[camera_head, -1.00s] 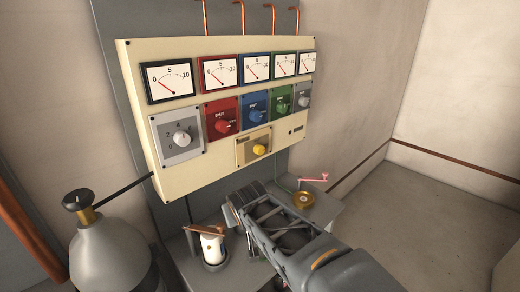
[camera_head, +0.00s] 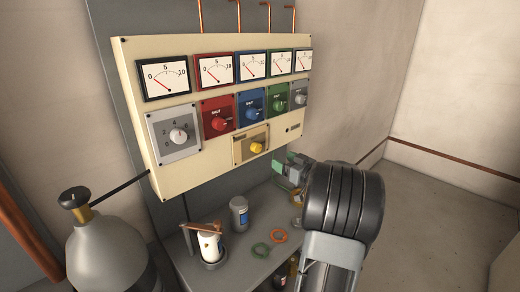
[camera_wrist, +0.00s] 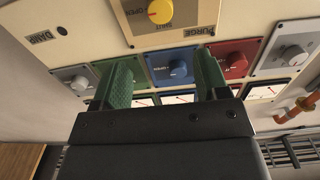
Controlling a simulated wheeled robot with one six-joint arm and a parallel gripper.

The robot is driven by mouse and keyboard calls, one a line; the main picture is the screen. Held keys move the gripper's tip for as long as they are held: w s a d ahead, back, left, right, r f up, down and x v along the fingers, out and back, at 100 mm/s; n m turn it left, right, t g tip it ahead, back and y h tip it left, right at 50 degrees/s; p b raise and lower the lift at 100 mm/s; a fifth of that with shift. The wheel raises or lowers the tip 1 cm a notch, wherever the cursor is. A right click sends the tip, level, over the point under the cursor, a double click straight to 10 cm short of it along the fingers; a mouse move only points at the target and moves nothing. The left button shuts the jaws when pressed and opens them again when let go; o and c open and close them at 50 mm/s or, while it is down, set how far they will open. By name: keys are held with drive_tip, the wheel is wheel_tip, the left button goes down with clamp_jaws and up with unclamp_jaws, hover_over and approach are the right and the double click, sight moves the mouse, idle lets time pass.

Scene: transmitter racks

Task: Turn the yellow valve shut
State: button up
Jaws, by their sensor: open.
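The yellow valve is a round yellow knob (camera_head: 257,148) on a small cream plate (camera_head: 240,152) at the lower edge of the panel. In the wrist view the knob (camera_wrist: 159,12) shows upside down at the top edge, partly cut off, with the labels SHUT, OPEN and PURGE around it. I cannot clearly tell where its pointer stands. My gripper (camera_head: 286,160) is below and right of the knob in the head view, apart from it. Its two green fingers are spread with nothing between them in the wrist view (camera_wrist: 163,72). My wrist hides part of the gripper.
Red (camera_head: 219,122), blue (camera_head: 250,108) and green (camera_head: 278,99) knobs and a grey knob (camera_head: 179,135) sit close above, under several gauges. A bench (camera_head: 235,268) below holds a white canister (camera_head: 210,245), a grey jar (camera_head: 239,213) and rings. A gas cylinder (camera_head: 105,260) stands left.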

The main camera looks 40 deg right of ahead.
sight(259, 148)
drive_tip(key=w+p, duration=0.1)
drive_tip(key=w, duration=0.3)
drive_tip(key=w+a, duration=0.1)
drive_tip(key=w, duration=0.3)
drive_tip(key=w+p, duration=0.1)
drive_tip(key=w, duration=0.3)
drive_tip(key=shift+w+a+p, duration=0.15)
drive_tip(key=shift+a+p, duration=0.2)
drive_tip(key=shift+a, duration=0.05)
drive_tip(key=c, duration=0.9)
